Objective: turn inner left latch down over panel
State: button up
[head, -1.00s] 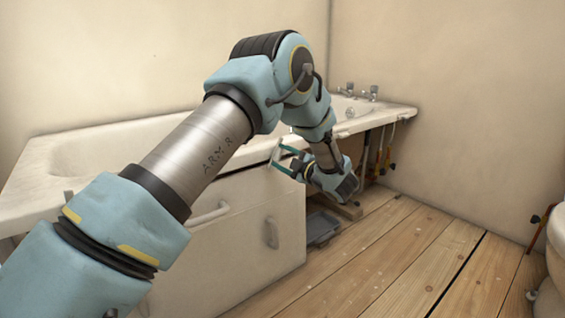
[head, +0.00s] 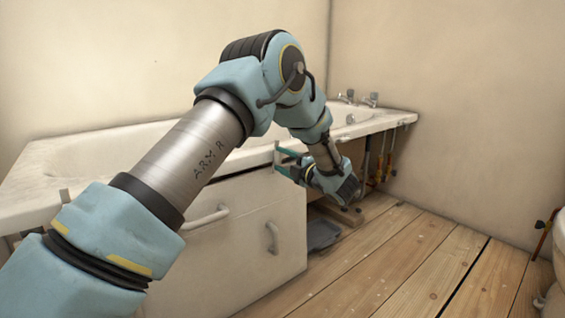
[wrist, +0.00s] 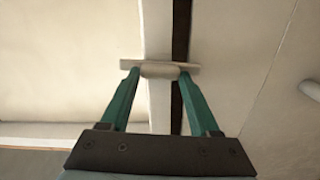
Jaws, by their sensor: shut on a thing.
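A small pale latch (wrist: 160,69) sits at the bath's edge, between the teal fingers of my gripper (wrist: 158,76). In the wrist view it lies crosswise to the dark gap, and its right end reaches the edge of the panel (wrist: 240,80). In the head view the latch (head: 277,152) stands about upright at the top right of the white panel (head: 240,250). My gripper (head: 284,160) is shut on it from the right. The fingers hide part of the latch in the head view.
The white bath (head: 90,150) runs along the back wall, with taps (head: 358,98) at its far end. The panel has two handles (head: 206,217) (head: 272,238). Another latch (head: 64,196) shows at the left. A grey tray (head: 322,235) lies under the bath. The wooden floor at right is open.

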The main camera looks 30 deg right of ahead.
jog(key=shift+s, duration=0.1)
jog(key=o, duration=1.4)
jog(key=shift+c, duration=0.2)
jog(key=s+d+p, duration=0.2)
jog(key=s+p, duration=0.1)
jog(key=s, duration=0.7)
jog(key=shift+s, duration=0.25)
jog(key=shift+d, duration=0.1)
